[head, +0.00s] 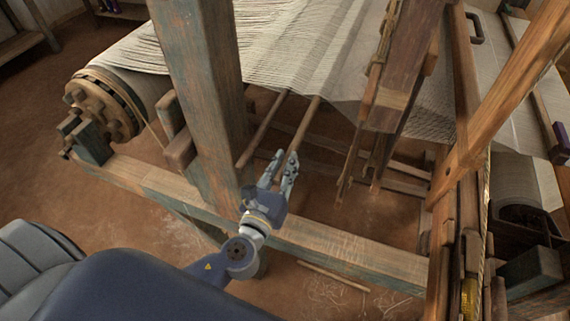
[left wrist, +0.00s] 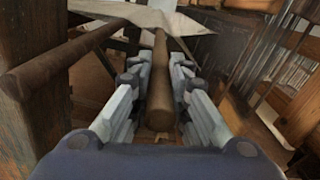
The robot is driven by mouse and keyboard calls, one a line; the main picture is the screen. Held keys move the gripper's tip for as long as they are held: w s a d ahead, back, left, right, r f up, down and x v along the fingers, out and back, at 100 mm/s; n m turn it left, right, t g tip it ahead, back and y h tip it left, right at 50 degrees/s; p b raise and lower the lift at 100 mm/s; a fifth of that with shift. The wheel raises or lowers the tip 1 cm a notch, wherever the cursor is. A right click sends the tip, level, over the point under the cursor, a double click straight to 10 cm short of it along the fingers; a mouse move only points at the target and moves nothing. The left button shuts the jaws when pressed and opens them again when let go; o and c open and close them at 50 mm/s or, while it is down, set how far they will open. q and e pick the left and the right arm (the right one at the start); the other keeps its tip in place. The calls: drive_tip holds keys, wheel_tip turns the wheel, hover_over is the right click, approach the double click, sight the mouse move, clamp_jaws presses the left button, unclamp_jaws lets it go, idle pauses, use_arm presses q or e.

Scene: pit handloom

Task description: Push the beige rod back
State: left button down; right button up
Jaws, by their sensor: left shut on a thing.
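The beige rod (head: 306,122) runs from the warp sheet toward me, its near end at my left gripper (head: 283,158). In the left wrist view the rod (left wrist: 160,75) lies lengthwise between the two fingers of the left gripper (left wrist: 160,80), and its round near end shows just ahead of the palm. The left gripper is shut on this rod. Its far end passes under the pale threads and is hidden in the head view. My right gripper is not in view.
A darker brown rod (head: 262,130) lies alongside to the left, also in the left wrist view (left wrist: 65,48). A thick wooden post (head: 205,85) stands left of it. Hanging wooden frames (head: 395,75) are close on the right. A low beam (head: 340,243) crosses in front.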

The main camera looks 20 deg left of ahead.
use_arm(q)
drive_tip(key=a, duration=0.5)
drive_tip(key=c, duration=1.5)
unclamp_jaws()
drive_tip(key=shift+r, duration=0.1)
drive_tip(key=shift+s, duration=0.1)
drive_tip(key=s, duration=0.8)
drive_tip(key=shift+d, duration=0.3)
